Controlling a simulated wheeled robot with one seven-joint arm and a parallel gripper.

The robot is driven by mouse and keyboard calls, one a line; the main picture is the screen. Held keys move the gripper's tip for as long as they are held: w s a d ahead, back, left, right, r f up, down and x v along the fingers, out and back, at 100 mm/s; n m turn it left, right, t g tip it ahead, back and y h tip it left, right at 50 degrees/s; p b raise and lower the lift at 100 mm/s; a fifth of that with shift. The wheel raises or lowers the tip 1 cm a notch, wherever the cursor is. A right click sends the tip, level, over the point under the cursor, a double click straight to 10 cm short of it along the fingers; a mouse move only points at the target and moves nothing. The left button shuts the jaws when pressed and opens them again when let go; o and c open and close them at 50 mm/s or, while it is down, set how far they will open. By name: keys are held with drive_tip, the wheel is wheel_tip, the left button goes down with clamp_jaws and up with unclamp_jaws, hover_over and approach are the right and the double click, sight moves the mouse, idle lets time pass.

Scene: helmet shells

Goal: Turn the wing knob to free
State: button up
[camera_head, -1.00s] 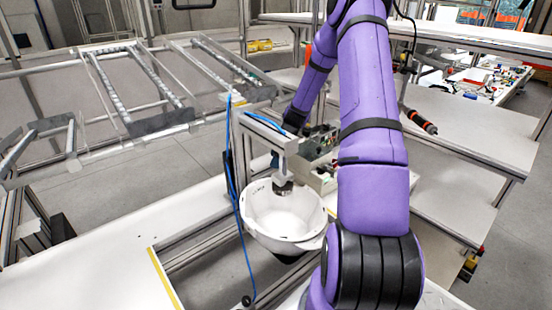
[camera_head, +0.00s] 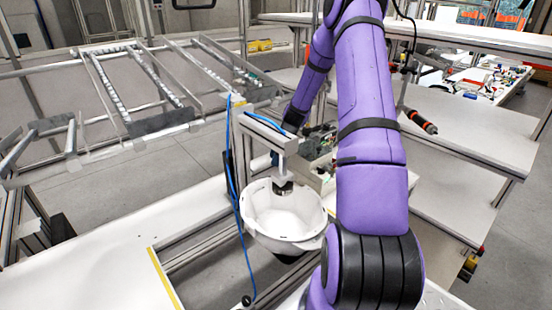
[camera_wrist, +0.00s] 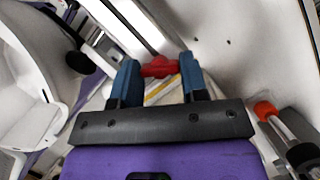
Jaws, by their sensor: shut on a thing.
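A red wing knob (camera_wrist: 160,67) sits between the two blue fingertips of my gripper (camera_wrist: 153,80) in the wrist view. My gripper is shut on it; the fingers press on its two sides. In the head view the knob is hidden behind the clamp frame and my arm. A white helmet shell (camera_head: 262,222) hangs open side up below the clamp frame (camera_head: 265,128). The clamp's round foot (camera_head: 283,188) reaches down into the shell. The shell also shows at the left of the wrist view (camera_wrist: 28,90).
A blue cable (camera_head: 231,170) hangs along the frame's left side. A white bench (camera_head: 120,245) lies at the left. White shelves (camera_head: 450,190) stand at the right. A roller rack (camera_head: 150,85) stands behind. An orange-tipped tool (camera_wrist: 266,110) is near my gripper at the right.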

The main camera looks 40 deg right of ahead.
drive_tip(key=n+g, duration=0.1)
drive_tip(key=n, duration=0.2)
drive_tip(key=n+g, duration=0.1)
drive_tip(key=n, duration=0.2)
drive_tip(key=shift+w+d+y, duration=0.1)
drive_tip(key=shift+w+y, duration=0.1)
drive_tip(key=shift+y, duration=0.2)
drive_tip(key=n+g, duration=0.1)
drive_tip(key=n, duration=0.2)
drive_tip(key=n+g, duration=0.1)
drive_tip(key=n, duration=0.2)
drive_tip(key=shift+w+g, duration=0.15)
drive_tip(key=shift+g, duration=0.15)
drive_tip(key=n+g+h, duration=0.1)
drive_tip(key=n, duration=0.2)
drive_tip(key=n+h, duration=0.1)
drive_tip(key=n, duration=0.2)
drive_tip(key=shift+w+n+g, duration=0.1)
drive_tip(key=shift+n+g, duration=0.3)
drive_tip(key=n, duration=0.2)
drive_tip(key=n+h, duration=0.2)
drive_tip(key=n, duration=0.1)
drive_tip(key=shift+a+n+g, duration=0.3)
drive_tip(key=o, duration=0.9)
